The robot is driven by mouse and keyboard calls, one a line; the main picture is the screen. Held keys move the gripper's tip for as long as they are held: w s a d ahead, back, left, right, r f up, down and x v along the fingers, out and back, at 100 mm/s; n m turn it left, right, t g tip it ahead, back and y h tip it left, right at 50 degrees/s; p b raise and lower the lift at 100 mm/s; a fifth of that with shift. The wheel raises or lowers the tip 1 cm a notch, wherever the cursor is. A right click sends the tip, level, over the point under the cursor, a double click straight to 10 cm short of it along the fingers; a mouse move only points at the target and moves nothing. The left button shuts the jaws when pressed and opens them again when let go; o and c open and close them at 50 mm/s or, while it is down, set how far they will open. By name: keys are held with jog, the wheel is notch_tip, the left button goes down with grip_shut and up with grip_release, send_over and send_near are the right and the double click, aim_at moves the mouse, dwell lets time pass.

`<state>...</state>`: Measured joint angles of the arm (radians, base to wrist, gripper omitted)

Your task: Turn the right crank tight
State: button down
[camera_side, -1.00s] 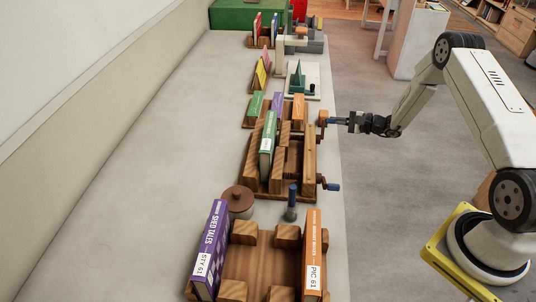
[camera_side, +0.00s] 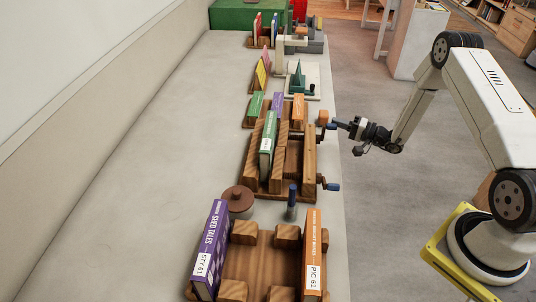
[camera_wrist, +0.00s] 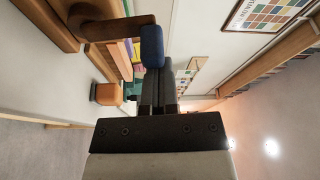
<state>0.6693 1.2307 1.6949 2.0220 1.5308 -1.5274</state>
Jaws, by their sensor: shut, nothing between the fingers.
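The wooden book press (camera_side: 309,160) holds a green book (camera_side: 268,138) between its boards. It has two blue-handled cranks on its side facing my arm. The far crank (camera_side: 331,126) is by my gripper (camera_side: 342,125); the near crank (camera_side: 331,187) stands apart from it. In the wrist view the far crank's blue handle (camera_wrist: 152,46) hangs from a brown crank arm (camera_wrist: 112,29), at the tips of my gripper (camera_wrist: 162,72). The fingers are shut with nothing between them. Whether they touch the handle I cannot tell.
A small orange block (camera_side: 323,116) sits at the bench edge beside the far crank. A lidded brown pot (camera_side: 238,200), a dark blue-topped peg (camera_side: 292,200) and a wooden rack (camera_side: 262,270) with books stand nearer. The bench's left side is clear.

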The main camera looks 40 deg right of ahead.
jog(key=shift+s+a+f+n+y, duration=0.15)
jog(key=shift+s+a+f+n, duration=0.2)
jog(key=shift+s+a+n, duration=0.3)
jog(key=shift+s+a+f+n+y, duration=0.2)
jog(key=shift+s+a+f+n, duration=0.2)
jog(key=shift+s+a, duration=0.3)
jog(key=shift+s+a+f+n+y, duration=0.15)
jog(key=shift+s+a+f+n, duration=0.15)
jog(key=shift+s+a+n, duration=0.35)
jog(key=shift+s+a+f, duration=0.1)
jog(key=shift+a+f, duration=0.05)
notch_tip(320, 180, up, 4)
jog(key=w+d, duration=0.2)
jog(key=f+v, duration=0.2)
jog(key=v, duration=0.8)
jog(key=shift+w+d+t, duration=0.3)
jog(key=shift+w+d, duration=0.05)
